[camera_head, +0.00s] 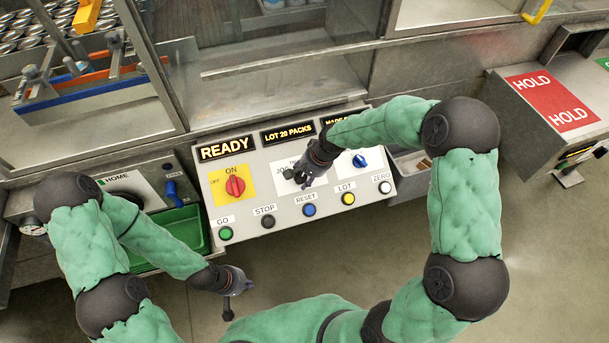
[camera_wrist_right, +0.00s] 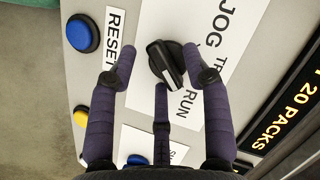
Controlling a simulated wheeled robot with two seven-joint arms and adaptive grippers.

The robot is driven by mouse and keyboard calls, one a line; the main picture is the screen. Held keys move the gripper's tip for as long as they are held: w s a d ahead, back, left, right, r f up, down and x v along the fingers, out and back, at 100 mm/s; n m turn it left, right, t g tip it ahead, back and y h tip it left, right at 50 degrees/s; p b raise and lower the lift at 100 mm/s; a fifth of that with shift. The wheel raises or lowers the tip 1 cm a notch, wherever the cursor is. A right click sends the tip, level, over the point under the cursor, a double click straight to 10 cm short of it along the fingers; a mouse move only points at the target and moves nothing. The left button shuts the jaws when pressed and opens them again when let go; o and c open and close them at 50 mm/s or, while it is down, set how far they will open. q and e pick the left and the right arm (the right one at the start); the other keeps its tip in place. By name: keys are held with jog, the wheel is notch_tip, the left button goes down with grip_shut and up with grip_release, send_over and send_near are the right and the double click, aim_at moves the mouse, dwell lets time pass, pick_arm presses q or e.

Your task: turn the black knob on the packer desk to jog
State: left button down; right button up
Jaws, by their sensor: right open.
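The black knob (camera_wrist_right: 163,60) sits on a white plate lettered JOG, TR… and RUN in the right wrist view. My left gripper (camera_head: 238,296) is open and empty, below the desk's front edge.
A red ON/OFF knob (camera_head: 235,186) is left of the plate and a small blue knob (camera_head: 360,161) right of it. Several push buttons, including blue RESET (camera_head: 309,211), line the front edge. A green tray (camera_head: 180,232) is at left.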

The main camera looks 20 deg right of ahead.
grip_shut()
